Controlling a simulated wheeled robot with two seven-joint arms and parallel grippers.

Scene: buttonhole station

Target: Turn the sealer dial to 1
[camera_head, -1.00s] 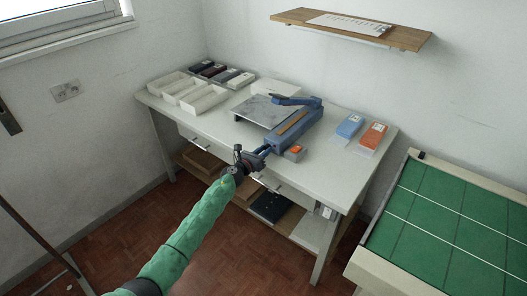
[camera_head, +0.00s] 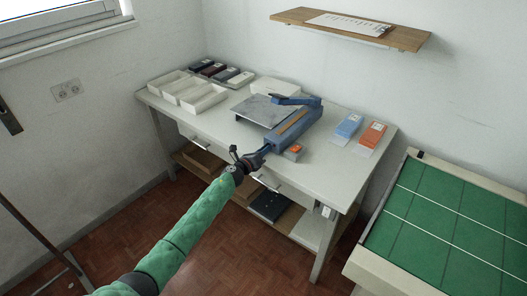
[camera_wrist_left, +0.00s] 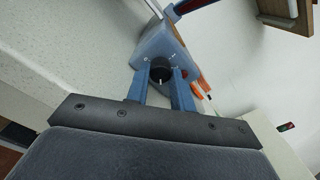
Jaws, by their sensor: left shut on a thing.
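The blue sealer (camera_head: 292,130) stands on the white table, with a light metal plate beside it. In the left wrist view the front end of the sealer (camera_wrist_left: 160,42) faces me and carries a black round dial (camera_wrist_left: 160,70) with a pale pointer mark. Small white marks show around the dial, too small to read. My left gripper (camera_head: 266,150) is at the front end of the sealer. In the left wrist view the blue fingers of my left gripper (camera_wrist_left: 160,76) are shut on the dial, one on each side. My right gripper is not in view.
A small grey box with an orange top (camera_head: 294,151) stands right beside the sealer. White trays (camera_head: 205,98) and dark packs are at the table's back left. Blue (camera_head: 349,126) and orange (camera_head: 372,134) packs lie at the right. A green-topped table (camera_head: 440,220) stands further right.

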